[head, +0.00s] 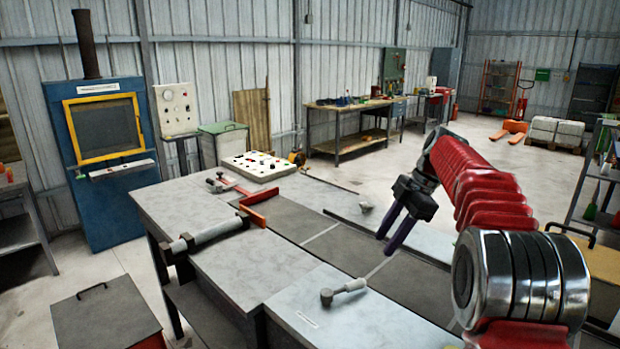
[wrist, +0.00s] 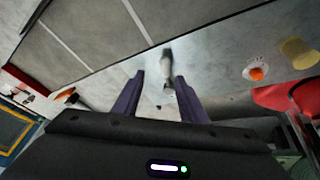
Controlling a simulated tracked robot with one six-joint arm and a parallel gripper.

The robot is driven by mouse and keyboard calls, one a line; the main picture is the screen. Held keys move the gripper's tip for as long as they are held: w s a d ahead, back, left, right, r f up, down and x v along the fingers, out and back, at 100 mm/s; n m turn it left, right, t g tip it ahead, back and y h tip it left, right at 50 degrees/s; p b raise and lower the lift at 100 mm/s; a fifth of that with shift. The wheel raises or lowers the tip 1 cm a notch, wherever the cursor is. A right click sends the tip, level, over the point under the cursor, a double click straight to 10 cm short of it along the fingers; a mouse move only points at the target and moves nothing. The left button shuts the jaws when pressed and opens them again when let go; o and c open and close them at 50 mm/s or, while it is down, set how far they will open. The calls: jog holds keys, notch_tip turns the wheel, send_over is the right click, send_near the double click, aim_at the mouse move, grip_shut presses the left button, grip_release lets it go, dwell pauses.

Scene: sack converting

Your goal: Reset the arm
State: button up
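My gripper (head: 387,243) hangs from my raised red arm over the right part of the workbench (head: 330,318) in the head view. Its two purple fingers point down and stand apart. In the wrist view my gripper (wrist: 160,82) shows a clear gap between the fingers. A small grey piece (wrist: 167,72) shows in that gap, seemingly beyond the fingertips on the bench surface. I see nothing gripped.
A small grey object (head: 366,208) lies farther back. A roller (head: 208,236) and a red bracket (head: 262,204) stand at left. A blue cabinet (head: 105,160) stands behind. Air around my gripper looks free.

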jog(key=s+f+m+h, duration=0.2)
jog(key=s+f+m, duration=0.5)
jog(key=m, duration=0.6)
jog(key=s+a+r+m+t+h, duration=0.1)
jog(key=s+a+m+t, duration=0.1)
jog(key=s, duration=1.2)
jog(key=s+a+r+m+t+h, duration=0.1)
jog(key=s+a+m+t, duration=0.2)
jog(key=s, duration=1.2)
jog(key=shift+a+r+m+h, duration=0.2)
jog(key=shift+a+m+h, duration=0.2)
jog(key=shift+a+m, duration=0.4)
